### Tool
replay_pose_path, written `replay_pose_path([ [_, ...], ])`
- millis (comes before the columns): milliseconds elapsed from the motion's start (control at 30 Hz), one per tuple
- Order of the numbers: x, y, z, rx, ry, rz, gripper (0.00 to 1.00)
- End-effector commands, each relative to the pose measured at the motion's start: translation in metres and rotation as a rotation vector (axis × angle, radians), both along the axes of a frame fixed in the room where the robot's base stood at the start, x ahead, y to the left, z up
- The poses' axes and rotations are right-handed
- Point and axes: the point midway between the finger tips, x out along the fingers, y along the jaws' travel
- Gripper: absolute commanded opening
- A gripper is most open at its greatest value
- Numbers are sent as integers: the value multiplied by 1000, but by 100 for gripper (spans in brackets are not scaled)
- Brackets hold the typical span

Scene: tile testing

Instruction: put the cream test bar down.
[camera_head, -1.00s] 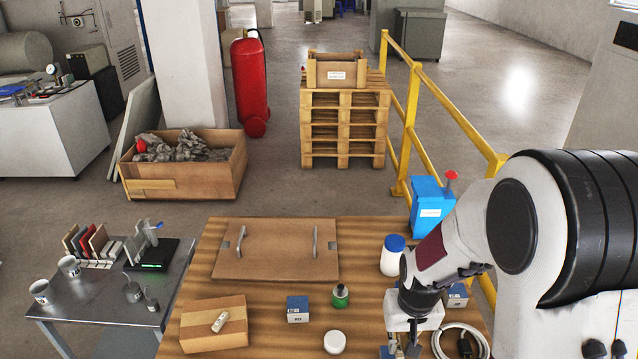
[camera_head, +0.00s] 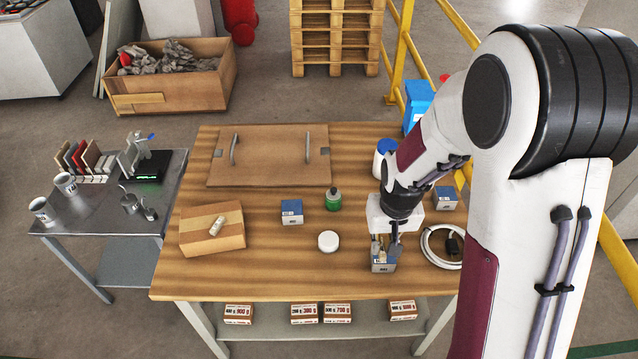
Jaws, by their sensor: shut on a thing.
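My gripper (camera_head: 385,248) points down over the front right part of the wooden table (camera_head: 270,276). Its fingers are shut on a small pale piece, the cream test bar (camera_head: 377,251), of which only a sliver shows between them. A small blue and grey box (camera_head: 383,266) with a label is directly below the fingertips. I cannot tell whether the bar touches this box. The lower end of the bar is hidden.
A white round lid (camera_head: 329,241), a green bottle (camera_head: 333,200) and a blue box (camera_head: 292,212) stand left of my gripper. A coiled white cable (camera_head: 434,259) lies close on its right.

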Motion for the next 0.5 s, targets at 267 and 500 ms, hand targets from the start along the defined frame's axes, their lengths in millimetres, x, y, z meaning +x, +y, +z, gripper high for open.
replay_pose_path([
  [267, 38, 27, -21, -1, -1, 56, 0],
  [500, 77, 54, -36, -1, -1, 84, 0],
])
